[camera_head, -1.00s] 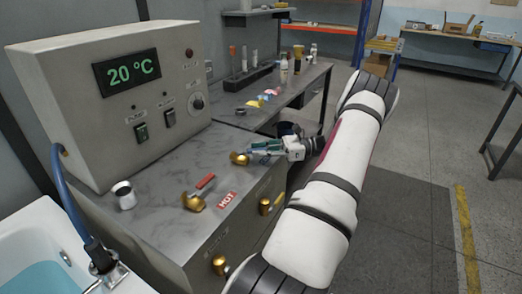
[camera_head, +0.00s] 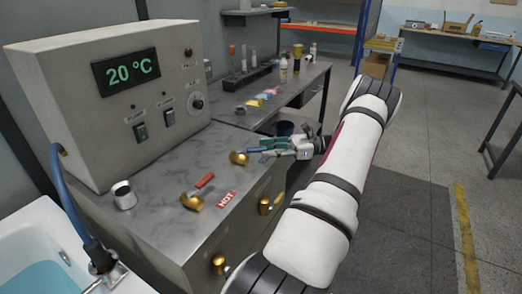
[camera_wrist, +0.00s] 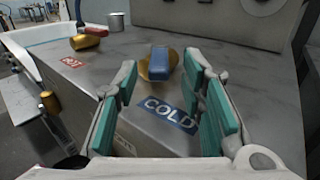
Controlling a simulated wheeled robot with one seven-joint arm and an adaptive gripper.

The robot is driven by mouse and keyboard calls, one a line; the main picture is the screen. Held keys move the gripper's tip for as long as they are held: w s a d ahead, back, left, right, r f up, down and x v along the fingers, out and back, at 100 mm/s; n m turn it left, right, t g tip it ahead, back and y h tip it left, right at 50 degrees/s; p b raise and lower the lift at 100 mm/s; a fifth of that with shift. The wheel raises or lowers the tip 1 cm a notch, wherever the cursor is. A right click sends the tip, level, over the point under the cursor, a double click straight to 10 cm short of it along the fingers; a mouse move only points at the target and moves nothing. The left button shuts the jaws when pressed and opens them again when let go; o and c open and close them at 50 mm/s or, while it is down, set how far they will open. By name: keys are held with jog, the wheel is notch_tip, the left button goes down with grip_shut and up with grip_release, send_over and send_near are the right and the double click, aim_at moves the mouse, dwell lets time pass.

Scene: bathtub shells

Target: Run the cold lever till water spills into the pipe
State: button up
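The cold lever (camera_wrist: 158,64) is a blue handle on a brass valve, behind the blue COLD label (camera_wrist: 172,114) in the wrist view. Its brass body (camera_head: 239,158) shows in the head view, with the blue handle partly hidden by my gripper. My gripper (camera_head: 262,147) is at the counter's right edge, beside the valve. In the wrist view my gripper (camera_wrist: 160,75) has its green-padded fingers wide apart, with the lever beyond and between them. Nothing is held. A blue hose (camera_head: 68,195) runs from the control box to the tub; no running water shows.
The hot valve (camera_head: 193,201) with a red handle and a metal cup-like cylinder (camera_head: 123,195) stand on the counter (camera_head: 165,165). The control box (camera_head: 110,100) reads 20 °C. The white tub (camera_head: 25,230) holds blue water. Brass knobs (camera_head: 219,265) project from the counter's front.

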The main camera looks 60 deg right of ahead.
jog(key=v, duration=0.9)
